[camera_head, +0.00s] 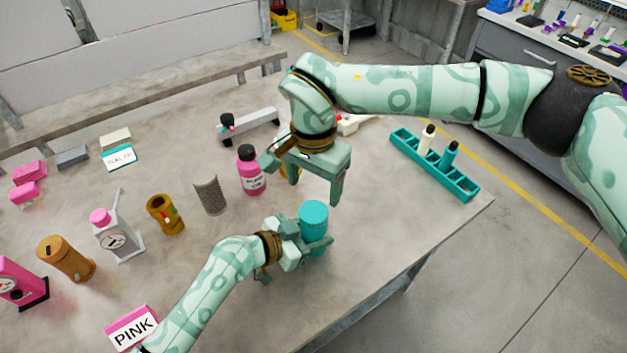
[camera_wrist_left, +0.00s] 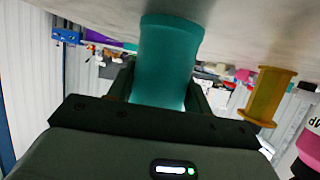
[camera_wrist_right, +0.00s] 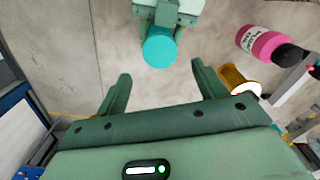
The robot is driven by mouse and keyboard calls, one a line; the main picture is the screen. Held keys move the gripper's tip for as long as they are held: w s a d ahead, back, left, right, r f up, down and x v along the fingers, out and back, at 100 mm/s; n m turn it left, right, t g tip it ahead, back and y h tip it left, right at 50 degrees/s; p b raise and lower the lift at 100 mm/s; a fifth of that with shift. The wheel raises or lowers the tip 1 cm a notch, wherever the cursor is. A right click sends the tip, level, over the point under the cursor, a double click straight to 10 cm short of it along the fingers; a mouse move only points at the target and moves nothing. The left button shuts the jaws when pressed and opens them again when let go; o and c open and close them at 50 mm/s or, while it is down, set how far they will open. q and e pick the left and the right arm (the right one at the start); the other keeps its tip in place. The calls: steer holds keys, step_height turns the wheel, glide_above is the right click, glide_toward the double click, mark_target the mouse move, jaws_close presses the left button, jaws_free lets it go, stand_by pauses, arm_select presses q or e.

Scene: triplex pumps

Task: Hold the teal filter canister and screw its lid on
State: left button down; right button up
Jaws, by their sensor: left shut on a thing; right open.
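The teal filter canister (camera_head: 313,215) stands upright near the table's front right part. My left gripper (camera_head: 312,241) is shut around it from the left. The canister also fills the middle of the left wrist view (camera_wrist_left: 166,60), between the fingers. My right gripper (camera_head: 315,190) is open and empty, above and slightly behind the canister. In the right wrist view the round teal top (camera_wrist_right: 159,48) shows ahead of the open fingers, apart from them. I cannot tell whether this top is a separate lid, and no loose teal lid is clearly visible.
A pink bottle (camera_head: 251,170) stands left of my right gripper, with an orange cylinder (camera_wrist_right: 238,78) close by. A teal rack (camera_head: 434,165) with bottles is at the right. A mesh sleeve (camera_head: 210,195) and brass cylinder (camera_head: 166,214) stand left. The front right tabletop is clear.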

mark_target(313, 211)
steer(key=shift+f, duration=4.05)
steer(key=c, duration=1)
steer(key=m, duration=1.3)
steer(key=shift+m, duration=0.3)
